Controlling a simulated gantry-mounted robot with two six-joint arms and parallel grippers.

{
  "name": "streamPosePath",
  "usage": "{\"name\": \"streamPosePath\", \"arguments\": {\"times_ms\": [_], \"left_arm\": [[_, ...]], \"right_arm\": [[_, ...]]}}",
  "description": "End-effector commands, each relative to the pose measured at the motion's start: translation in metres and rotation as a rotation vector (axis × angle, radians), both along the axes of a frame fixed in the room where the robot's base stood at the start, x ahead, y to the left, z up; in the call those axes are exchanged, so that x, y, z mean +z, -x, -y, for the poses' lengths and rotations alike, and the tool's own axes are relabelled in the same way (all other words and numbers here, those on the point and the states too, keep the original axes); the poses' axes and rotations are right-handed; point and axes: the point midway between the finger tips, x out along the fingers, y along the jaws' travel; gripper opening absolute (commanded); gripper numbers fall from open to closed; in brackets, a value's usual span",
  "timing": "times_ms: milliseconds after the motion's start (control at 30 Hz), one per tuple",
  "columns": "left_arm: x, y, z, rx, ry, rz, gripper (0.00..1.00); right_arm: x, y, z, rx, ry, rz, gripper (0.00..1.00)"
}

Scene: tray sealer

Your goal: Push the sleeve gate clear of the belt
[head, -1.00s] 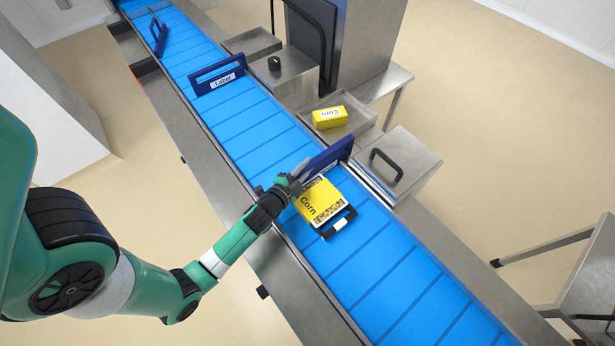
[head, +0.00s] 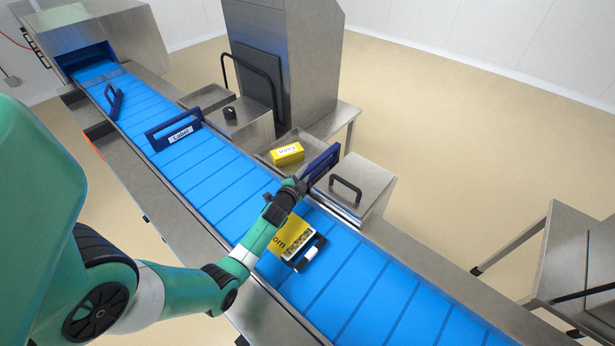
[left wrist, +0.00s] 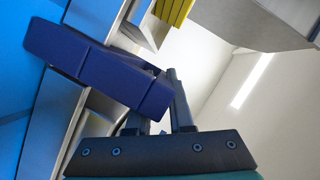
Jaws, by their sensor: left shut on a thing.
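The dark blue sleeve gate (head: 324,163) stands at the far edge of the blue belt, beside the steel box with the black handle. My left gripper (head: 297,186) is at the gate's near end. In the left wrist view the gate (left wrist: 92,68) fills the upper left, and my left gripper's fingers (left wrist: 176,102) are shut on its end. The fingertips are partly hidden behind the gate. My right gripper is not in view.
A Label gate (head: 174,135) spans the belt upstream. A yellow Corn pack (head: 287,153) sits in a steel bin beside the belt.

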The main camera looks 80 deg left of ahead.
Motion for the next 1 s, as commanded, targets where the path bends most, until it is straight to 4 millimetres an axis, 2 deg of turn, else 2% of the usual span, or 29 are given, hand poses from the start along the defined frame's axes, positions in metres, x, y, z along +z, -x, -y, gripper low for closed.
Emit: {"name": "streamPosePath", "arguments": {"times_ms": [133,167,300,667,767,1000], "left_arm": [[0.000,0.000,0.000,-0.001,0.001,0.000,0.00],[0.000,0.000,0.000,-0.001,0.001,0.000,0.23],[0.000,0.000,0.000,-0.001,0.001,0.000,0.49],[0.002,0.002,0.004,-0.001,0.001,0.000,0.50],[0.005,0.010,0.015,0.000,0.002,-0.001,0.50],[0.016,0.042,0.060,-0.002,0.002,-0.001,0.50]], "right_arm": [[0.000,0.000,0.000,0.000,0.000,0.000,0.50],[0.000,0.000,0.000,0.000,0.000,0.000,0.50],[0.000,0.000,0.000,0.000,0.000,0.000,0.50],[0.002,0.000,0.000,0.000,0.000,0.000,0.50],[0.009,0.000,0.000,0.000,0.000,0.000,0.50],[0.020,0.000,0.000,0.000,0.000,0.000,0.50]]}}
